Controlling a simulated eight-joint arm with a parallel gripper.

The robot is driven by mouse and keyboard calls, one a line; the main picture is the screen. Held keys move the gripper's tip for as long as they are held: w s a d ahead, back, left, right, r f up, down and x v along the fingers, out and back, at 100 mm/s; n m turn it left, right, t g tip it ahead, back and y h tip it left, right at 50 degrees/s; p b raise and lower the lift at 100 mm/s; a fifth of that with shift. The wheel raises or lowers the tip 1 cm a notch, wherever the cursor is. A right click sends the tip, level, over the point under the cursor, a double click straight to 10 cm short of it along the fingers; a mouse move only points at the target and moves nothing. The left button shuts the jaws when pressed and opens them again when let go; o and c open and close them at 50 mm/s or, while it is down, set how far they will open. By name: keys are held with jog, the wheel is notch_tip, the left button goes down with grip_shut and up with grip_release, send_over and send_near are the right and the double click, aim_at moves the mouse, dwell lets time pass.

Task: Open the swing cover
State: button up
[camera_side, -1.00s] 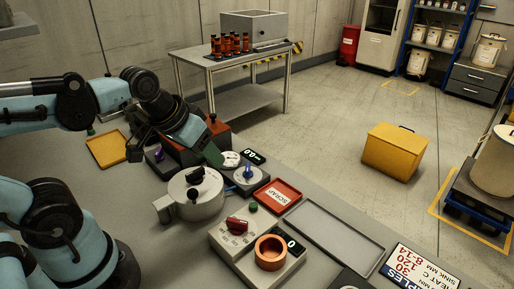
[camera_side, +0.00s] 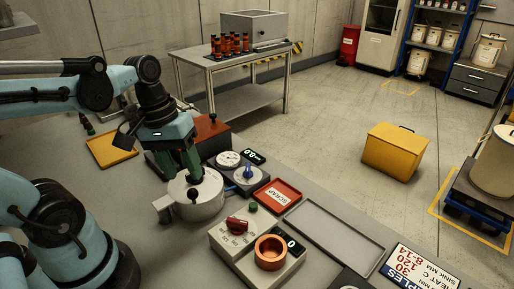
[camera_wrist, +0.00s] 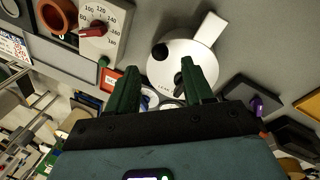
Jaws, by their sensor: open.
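A round silver pot (camera_side: 205,205) with a flat round cover stands on the bench, its side handle pointing left. In the wrist view the cover (camera_wrist: 192,58) carries a round black knob (camera_wrist: 160,51) and a dark lever-like piece (camera_wrist: 178,82). My gripper (camera_side: 180,177) is above the pot's far side with its green fingers pointing down. In the wrist view the gripper (camera_wrist: 167,68) is open, and the dark piece shows between the fingers, close to one of them. I cannot tell whether they touch. The cover looks closed.
A control box with a red knob (camera_side: 237,225) and copper cup (camera_side: 270,252) stands in front. A gauge (camera_side: 228,159), a blue-handled valve (camera_side: 248,173) and a red tray (camera_side: 277,194) sit to the right. A yellow tray (camera_side: 112,148) lies behind left. An empty grey tray (camera_side: 335,238) is at right.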

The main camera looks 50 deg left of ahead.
aim_at(189, 186)
jog(key=shift+w+d+f, duration=0.1)
jog(key=shift+d+f, duration=0.05)
jog(key=shift+f, duration=0.7)
jog(key=shift+w+d+f, duration=0.1)
jog(key=shift+f, duration=0.8)
jog(key=shift+w+d+f, duration=0.1)
jog(key=shift+d+f, duration=0.05)
jog(key=shift+f, duration=0.7)
grip_shut()
